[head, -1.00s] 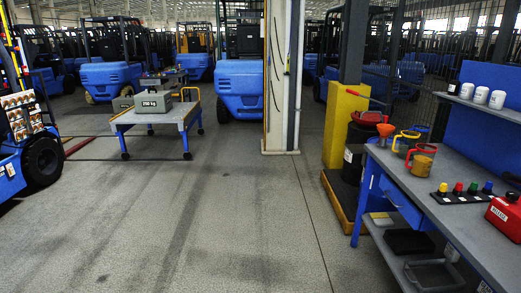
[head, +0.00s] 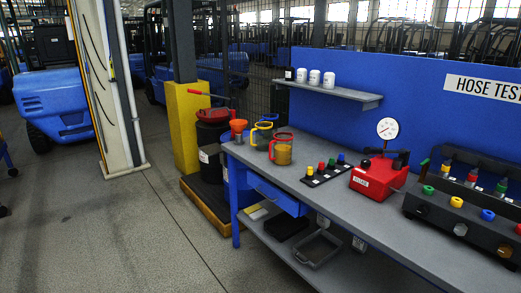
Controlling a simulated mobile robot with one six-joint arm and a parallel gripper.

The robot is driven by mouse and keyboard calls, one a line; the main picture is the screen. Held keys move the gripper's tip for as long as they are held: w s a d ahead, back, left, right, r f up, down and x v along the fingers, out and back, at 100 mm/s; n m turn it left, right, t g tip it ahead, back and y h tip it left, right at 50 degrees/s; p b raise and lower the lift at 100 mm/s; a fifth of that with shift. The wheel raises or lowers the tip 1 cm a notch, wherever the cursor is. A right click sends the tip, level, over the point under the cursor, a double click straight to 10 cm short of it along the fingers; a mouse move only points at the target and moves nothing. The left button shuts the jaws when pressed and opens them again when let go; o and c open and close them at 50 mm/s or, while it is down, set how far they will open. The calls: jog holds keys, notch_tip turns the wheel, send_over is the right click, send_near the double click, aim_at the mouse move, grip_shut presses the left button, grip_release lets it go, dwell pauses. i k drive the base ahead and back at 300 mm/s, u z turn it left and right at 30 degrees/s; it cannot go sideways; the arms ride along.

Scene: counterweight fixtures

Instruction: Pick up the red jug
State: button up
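A jug with a red handle and rim (head: 282,151) stands upright on the left part of the workbench top (head: 330,205); its body looks amber. A jug with a yellow handle and grey body (head: 262,135) stands just behind it to the left. An orange funnel-shaped vessel (head: 238,127) is at the bench's left end. A bit of blue behind the yellow-handled jug is mostly hidden. My gripper is not in view.
On the bench are a strip of coloured caps (head: 325,172), a red gauge unit (head: 377,177) and a dark fitting block (head: 460,222). A shelf (head: 335,92) with white containers hangs behind. A black drum (head: 211,150) stands left of the bench. The floor (head: 130,230) in front is open.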

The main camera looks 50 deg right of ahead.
aim_at(282, 142)
jog(key=z, duration=0.1)
jog(key=i, duration=0.9)
jog(key=z, duration=0.7)
